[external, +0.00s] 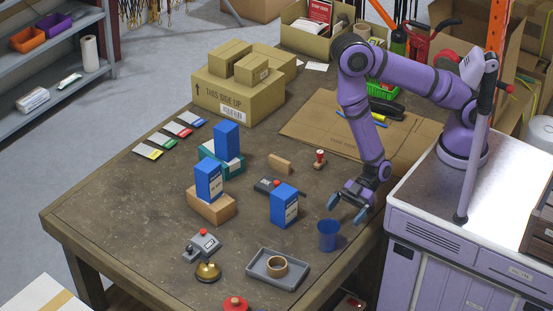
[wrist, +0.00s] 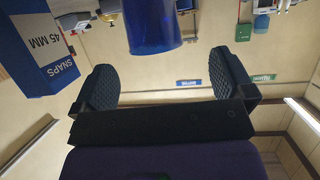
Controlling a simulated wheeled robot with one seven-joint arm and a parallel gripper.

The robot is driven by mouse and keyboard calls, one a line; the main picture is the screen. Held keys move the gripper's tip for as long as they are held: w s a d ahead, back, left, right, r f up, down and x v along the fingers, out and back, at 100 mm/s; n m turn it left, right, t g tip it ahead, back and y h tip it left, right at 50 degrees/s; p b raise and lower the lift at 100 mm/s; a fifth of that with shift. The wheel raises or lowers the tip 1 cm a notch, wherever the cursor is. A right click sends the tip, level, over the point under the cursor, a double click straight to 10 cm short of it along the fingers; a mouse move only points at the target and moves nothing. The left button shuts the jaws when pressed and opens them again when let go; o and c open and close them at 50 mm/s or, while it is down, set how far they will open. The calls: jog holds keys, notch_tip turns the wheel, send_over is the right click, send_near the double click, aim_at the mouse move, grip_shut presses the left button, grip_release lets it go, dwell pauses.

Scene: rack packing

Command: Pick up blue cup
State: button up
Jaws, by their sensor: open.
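The blue cup (external: 327,237) stands upright on the wooden table near its right edge, in front of my gripper. My gripper (external: 347,208) is open and empty, low over the table, just behind the cup and a little to its right in the external view. In the wrist view the cup (wrist: 140,24) shows at the top, cut off by the frame edge. It lies ahead of my two spread fingers (wrist: 161,72), apart from them and roughly in line with the gap.
A blue box (external: 284,206) stands left of the cup; it shows at left in the wrist view (wrist: 35,50). A grey tray (external: 301,276) with a tape roll (external: 277,266) lies at front left of the cup. A stamp (external: 319,159) and flat cardboard (external: 310,127) lie behind.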

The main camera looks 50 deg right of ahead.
aim_at(322, 237)
jog(key=shift+w+x, duration=0.2)
jog(key=shift+x, duration=1.7)
jog(key=shift+w+x, duration=0.25)
jog(key=shift+x, duration=1.65)
jog(key=shift+r, duration=0.1)
jog(key=shift+c, duration=0.5)
jog(key=c, duration=0.8)
